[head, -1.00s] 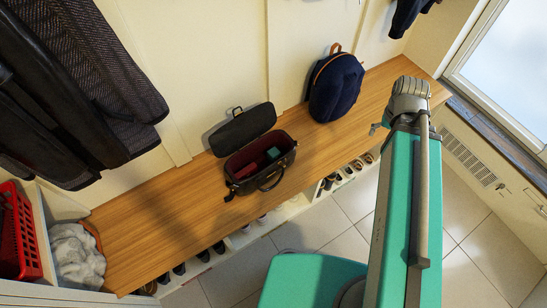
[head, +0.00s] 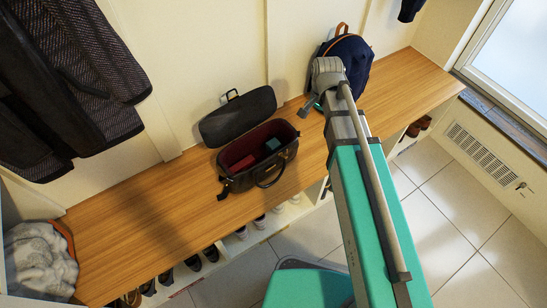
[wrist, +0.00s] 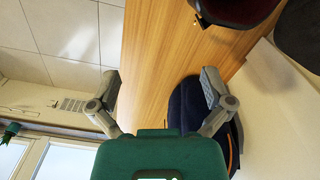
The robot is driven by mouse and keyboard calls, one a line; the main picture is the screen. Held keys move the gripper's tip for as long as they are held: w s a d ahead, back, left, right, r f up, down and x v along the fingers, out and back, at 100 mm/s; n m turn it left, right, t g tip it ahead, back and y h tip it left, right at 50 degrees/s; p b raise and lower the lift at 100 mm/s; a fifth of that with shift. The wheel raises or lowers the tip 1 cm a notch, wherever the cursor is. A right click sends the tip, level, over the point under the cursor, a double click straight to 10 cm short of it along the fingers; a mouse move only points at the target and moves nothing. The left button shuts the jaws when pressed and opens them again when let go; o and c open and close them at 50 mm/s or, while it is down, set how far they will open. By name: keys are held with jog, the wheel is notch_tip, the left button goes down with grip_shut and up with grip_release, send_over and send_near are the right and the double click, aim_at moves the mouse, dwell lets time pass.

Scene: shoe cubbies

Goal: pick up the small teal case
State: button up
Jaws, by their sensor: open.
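The small teal case (head: 272,144) lies inside an open dark bag (head: 268,176) on the wooden bench, toward the right of the bag's red-lined interior. The bag's lid is folded back toward the wall. My gripper (head: 311,104) is above the bench to the right of the bag, apart from it. In the wrist view my gripper (wrist: 160,86) has its two fingers spread wide with nothing between them. Part of the bag (wrist: 232,14) shows at the top of the wrist view. The teal case does not show there.
A dark red item (head: 243,164) lies beside the case in the bag. A navy backpack (head: 355,62) stands on the bench (head: 140,215) behind my arm. Coats (head: 65,75) hang at the left. Shoes (head: 210,253) sit in cubbies below.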

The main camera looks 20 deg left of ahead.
aim_at(274, 143)
jog(key=a+f+m+b, duration=0.2)
jog(key=a+f+b, duration=0.6)
jog(key=a, duration=0.6)
jog(key=shift+s+a+f+m, duration=0.3)
jog(key=shift+s+f, duration=0.15)
jog(key=shift+f, duration=0.25)
jog(key=shift+d+f, duration=0.1)
notch_tip(274, 143, down, 8)
jog(key=b, duration=0.8)
jog(key=shift+f, duration=0.25)
jog(key=shift+f+b, duration=0.1)
jog(key=shift+b, duration=0.25)
jog(key=shift+f+b, duration=2.5)
jog(key=c, duration=1.1)
